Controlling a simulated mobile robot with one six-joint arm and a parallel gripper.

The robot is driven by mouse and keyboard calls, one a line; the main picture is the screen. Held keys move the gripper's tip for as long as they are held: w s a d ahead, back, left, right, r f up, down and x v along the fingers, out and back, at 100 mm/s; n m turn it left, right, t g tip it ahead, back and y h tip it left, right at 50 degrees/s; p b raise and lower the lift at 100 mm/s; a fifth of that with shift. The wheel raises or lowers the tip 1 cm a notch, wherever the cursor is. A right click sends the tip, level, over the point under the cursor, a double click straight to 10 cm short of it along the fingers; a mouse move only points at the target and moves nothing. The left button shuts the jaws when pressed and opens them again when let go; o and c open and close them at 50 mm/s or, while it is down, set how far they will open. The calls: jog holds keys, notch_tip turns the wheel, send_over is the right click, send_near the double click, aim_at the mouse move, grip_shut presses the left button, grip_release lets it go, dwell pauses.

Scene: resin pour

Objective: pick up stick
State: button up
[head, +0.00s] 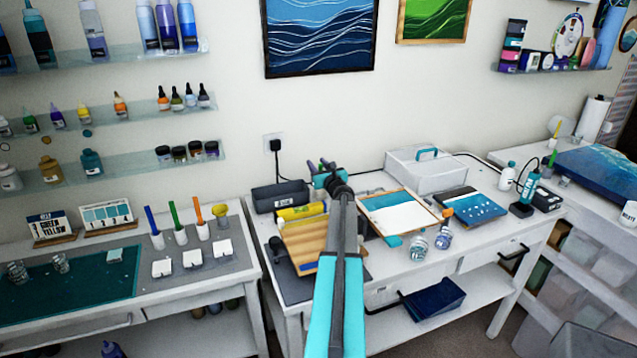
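A yellow stick (557,128) and a green one (551,158) stand at the far right. I cannot tell which stick the task names. My teal and grey arm reaches up the middle of the view, with my gripper (325,172) at its far end, over the back of the middle table. It is well right of the three sticks and apart from them. Its fingers are small and seen from behind, so their opening is unclear.
White blocks (193,259) stand before the three sticks. Glass shelves (130,120) with bottles hang above the left table.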

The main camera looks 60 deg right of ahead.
jog(key=shift+w+d, duration=0.2)
jog(key=shift+w, duration=0.1)
dwell(0.4)
grip_shut()
